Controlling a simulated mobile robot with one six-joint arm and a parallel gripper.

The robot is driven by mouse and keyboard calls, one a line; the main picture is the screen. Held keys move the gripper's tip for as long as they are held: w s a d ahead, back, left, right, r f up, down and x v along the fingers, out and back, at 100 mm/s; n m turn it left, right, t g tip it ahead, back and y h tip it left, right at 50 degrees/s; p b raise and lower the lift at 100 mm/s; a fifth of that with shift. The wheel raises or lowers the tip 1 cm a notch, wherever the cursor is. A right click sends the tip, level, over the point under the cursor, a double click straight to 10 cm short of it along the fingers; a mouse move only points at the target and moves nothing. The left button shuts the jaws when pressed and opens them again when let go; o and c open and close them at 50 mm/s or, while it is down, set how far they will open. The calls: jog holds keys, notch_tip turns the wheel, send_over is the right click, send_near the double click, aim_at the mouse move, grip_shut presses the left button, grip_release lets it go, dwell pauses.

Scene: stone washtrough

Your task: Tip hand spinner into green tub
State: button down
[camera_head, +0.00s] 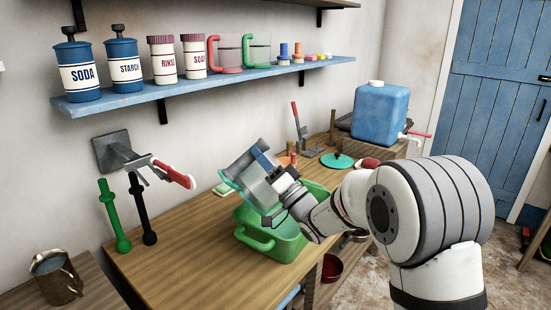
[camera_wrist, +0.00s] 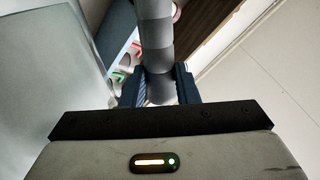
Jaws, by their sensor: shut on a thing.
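The hand spinner (camera_head: 243,176) is a clear, grey-tinted vessel with a teal rim, held tilted above the green tub in the head view. My gripper (camera_head: 272,168) is shut on its grey handle, which stands between the two dark fingers (camera_wrist: 160,84) in the wrist view. The pale translucent wall of the spinner (camera_wrist: 45,60) fills the left of the wrist view. The green tub (camera_head: 268,246) stands on the wooden counter below, with a handle loop at its front left. The spinner and my wrist hide part of the tub. I cannot make out the spinner's contents.
The wooden counter (camera_head: 180,262) is mostly clear left of the tub. A wall tap with a red lever (camera_head: 176,174) is at left, beside green and black upright tools. A teal lid (camera_head: 337,160) and blue water container (camera_head: 381,112) are behind. A shelf (camera_head: 210,82) with canisters and jugs runs above.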

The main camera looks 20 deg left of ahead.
jog(key=p, duration=0.1)
jog(key=a+n+p, duration=0.1)
jog(key=p, duration=0.1)
jog(key=shift+s+r+g, duration=0.1)
jog(key=shift+s+g, duration=0.1)
jog(key=shift+g, duration=0.2)
jog(key=shift+d+p, duration=0.1)
jog(key=shift+p, duration=0.65)
jog(key=shift+f+p, duration=0.2)
jog(key=shift+p, duration=0.4)
jog(key=s+a+f+n+g, duration=0.3)
jog(key=f+n+g, duration=0.1)
jog(key=n, duration=0.2)
jog(key=shift+a+h, duration=0.25)
jog(key=shift+h, duration=0.15)
jog(key=shift+s+p, duration=0.1)
jog(key=shift+p, duration=0.4)
jog(key=shift+p, duration=1)
